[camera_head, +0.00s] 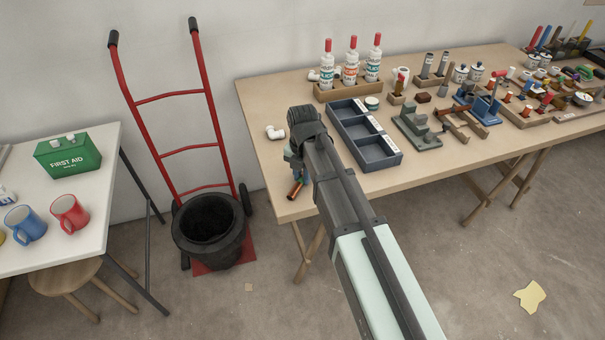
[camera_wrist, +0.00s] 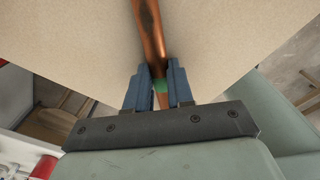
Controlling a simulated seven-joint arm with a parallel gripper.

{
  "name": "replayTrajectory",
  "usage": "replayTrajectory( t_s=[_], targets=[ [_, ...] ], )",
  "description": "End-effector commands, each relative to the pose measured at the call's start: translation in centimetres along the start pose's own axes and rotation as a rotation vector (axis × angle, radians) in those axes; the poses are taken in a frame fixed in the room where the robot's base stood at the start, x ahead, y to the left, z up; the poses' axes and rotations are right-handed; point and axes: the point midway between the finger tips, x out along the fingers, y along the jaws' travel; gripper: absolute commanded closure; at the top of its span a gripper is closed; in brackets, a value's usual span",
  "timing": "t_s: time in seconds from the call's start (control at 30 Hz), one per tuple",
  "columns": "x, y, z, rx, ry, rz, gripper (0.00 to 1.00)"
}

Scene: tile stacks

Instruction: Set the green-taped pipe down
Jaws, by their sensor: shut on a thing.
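The green-taped pipe (camera_wrist: 151,35) is copper-coloured, with a green band (camera_wrist: 160,85) between my fingers in the wrist view. My gripper (camera_wrist: 158,80) has blue fingers and is shut on the pipe at the green band. In the head view my gripper (camera_head: 291,163) is at the left front corner of the wooden workbench (camera_head: 270,95). The pipe's copper end (camera_head: 297,190) shows below it, tilted; my arm hides part of it. I cannot tell whether the pipe touches the bench top.
A dark divided tray (camera_head: 364,135) lies right of my gripper. A white pipe elbow (camera_head: 275,132) lies to the left. Glue bottles (camera_head: 351,65) stand in a wooden rack behind. The bench's left front edge is close. A black bucket (camera_head: 209,229) stands on the red hand truck below left.

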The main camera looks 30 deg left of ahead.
Motion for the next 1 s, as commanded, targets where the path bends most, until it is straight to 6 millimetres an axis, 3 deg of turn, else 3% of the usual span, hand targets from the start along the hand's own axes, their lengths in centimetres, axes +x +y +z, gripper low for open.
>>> replayTrajectory(
  t_s=[0.07,0.1,0.37,0.73,1.0],
  targets=[
    [0.2,0.0,0.0,0.0,0.0,0.0,1.0],
    [0.3,0.0,0.0,0.0,0.0,0.0,0.77],
    [0.2,0.0,0.0,0.0,0.0,0.0,0.52],
    [-0.4,0.0,0.0,0.0,-0.001,0.001,0.52],
    [-4.0,0.1,0.1,0.0,-0.001,0.001,0.52]
  ],
)
